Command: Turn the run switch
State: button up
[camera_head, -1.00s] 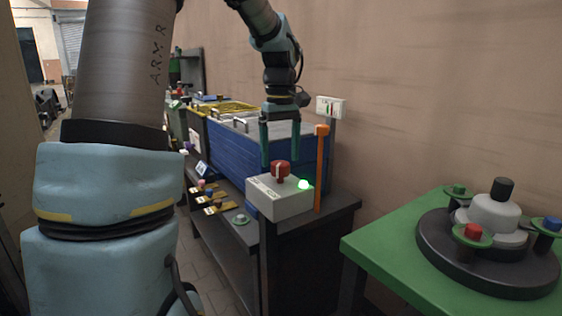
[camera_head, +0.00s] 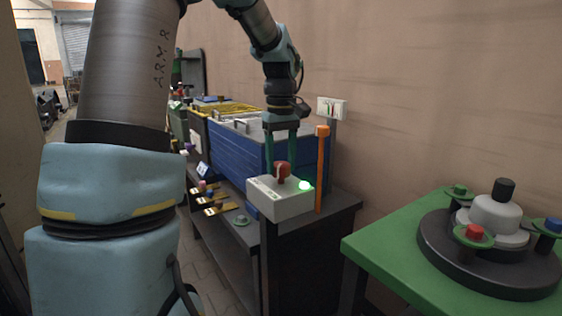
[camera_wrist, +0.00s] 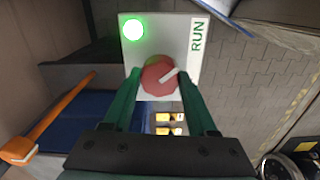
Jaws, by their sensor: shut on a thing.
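The run switch is a red round knob (camera_head: 282,171) on a light grey control box (camera_head: 290,206). A green lamp (camera_head: 304,185) on the box is lit. My gripper (camera_head: 282,165) reaches down from above with its green fingers on either side of the knob, shut on it. The fingers hide part of the knob's sides.
An orange upright post (camera_head: 320,170) stands close to the right of the box. A blue slatted crate (camera_head: 235,150) is behind it. The box sits on a dark bench (camera_head: 335,212). A green table (camera_head: 385,243) with a round fixture is at the right.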

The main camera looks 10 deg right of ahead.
jog(key=c, duration=0.5)
jog(key=shift+r+m+p, duration=0.15)
jog(key=shift+m+p, duration=0.25)
jog(key=shift+p, duration=0.05)
jog(key=shift+m+p, duration=0.95)
jog(key=shift+m, duration=0.05)
jog(key=m+p, duration=0.4)
jog(key=m, duration=0.1)
jog(key=m+p, duration=0.2)
jog(key=m, duration=0.2)
jog(key=shift+m+p, duration=1.35)
jog(key=shift+m, duration=0.75)
